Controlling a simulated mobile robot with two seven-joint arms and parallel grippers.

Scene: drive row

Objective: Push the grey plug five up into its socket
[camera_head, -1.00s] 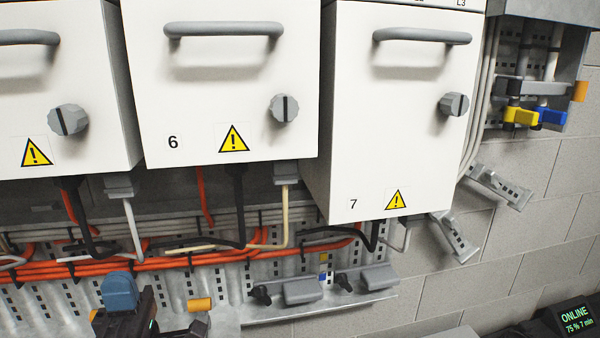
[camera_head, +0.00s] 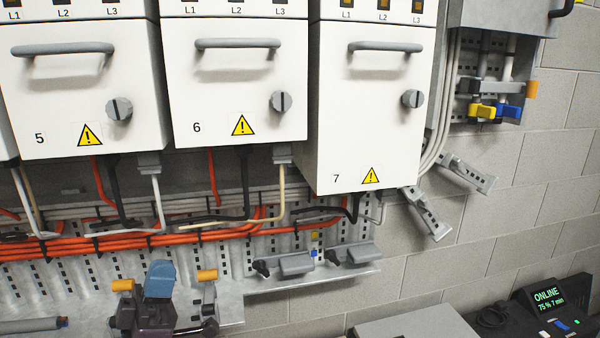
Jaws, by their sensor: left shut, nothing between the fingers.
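The grey plug under cabinet 5 (camera_head: 149,160), with a pale cable hanging from it, is at the right end of that cabinet's underside. Its top meets the cabinet's bottom edge in this view; I cannot tell how deep it sits, and its socket is hidden. My left gripper (camera_head: 160,279), blue-grey tips on a dark body, is shut and empty in front of the lower rail. It is well below the plug and apart from it. My right gripper is not in view.
Cabinets 6 (camera_head: 240,85) and 7 (camera_head: 372,125) stand to the right; a similar plug (camera_head: 283,153) is under 6. Orange cables (camera_head: 120,242) run along the perforated tray behind. Orange cylinders (camera_head: 207,275) flank my gripper. A shelf (camera_head: 320,283) projects right of it.

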